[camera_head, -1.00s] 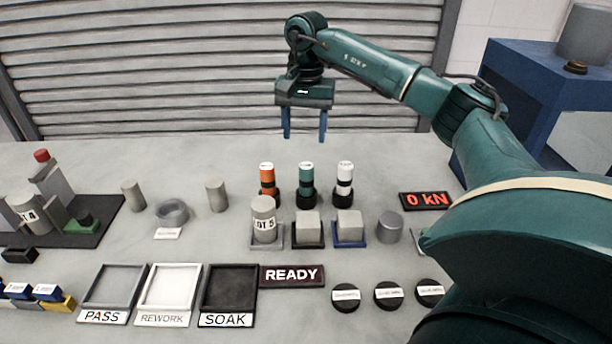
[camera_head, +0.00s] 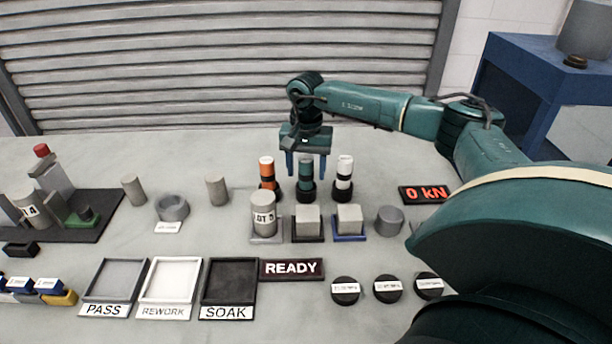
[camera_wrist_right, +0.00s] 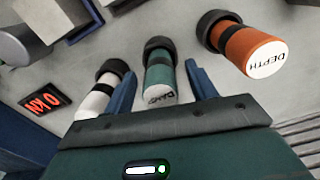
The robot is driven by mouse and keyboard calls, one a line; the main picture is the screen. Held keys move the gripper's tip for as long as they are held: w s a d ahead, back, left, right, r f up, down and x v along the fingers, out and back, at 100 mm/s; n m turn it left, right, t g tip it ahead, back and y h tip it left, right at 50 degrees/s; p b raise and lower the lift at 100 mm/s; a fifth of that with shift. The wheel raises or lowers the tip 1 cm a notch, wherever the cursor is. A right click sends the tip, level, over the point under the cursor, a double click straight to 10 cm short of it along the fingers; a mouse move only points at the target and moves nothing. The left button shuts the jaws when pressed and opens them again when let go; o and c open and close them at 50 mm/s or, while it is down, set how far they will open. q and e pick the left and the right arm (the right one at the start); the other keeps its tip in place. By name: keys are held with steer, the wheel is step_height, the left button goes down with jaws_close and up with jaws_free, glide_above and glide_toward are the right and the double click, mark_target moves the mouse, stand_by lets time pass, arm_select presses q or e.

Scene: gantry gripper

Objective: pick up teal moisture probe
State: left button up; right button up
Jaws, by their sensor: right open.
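The teal moisture probe (camera_head: 306,172) stands upright in a black round holder, in the middle of a row of three probes. In the right wrist view the teal probe (camera_wrist_right: 161,82) shows a white end cap with dark lettering. My right gripper (camera_head: 306,172) is open, pointing down, with its blue fingers on either side of the probe's upper part. In the right wrist view the fingers (camera_wrist_right: 162,85) flank the probe without closing on it. My left gripper is not in view.
An orange probe (camera_head: 267,172) stands close on the left and a white probe (camera_head: 345,172) close on the right. Trays, including the SOAK tray (camera_head: 229,282), lie nearer.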

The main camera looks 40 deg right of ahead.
steer(key=shift+f, duration=0.25)
steer(key=shift+c, duration=0.5)
steer(key=c, duration=1)
steer(key=shift+o, duration=0.2)
steer(key=shift+r, duration=0.1)
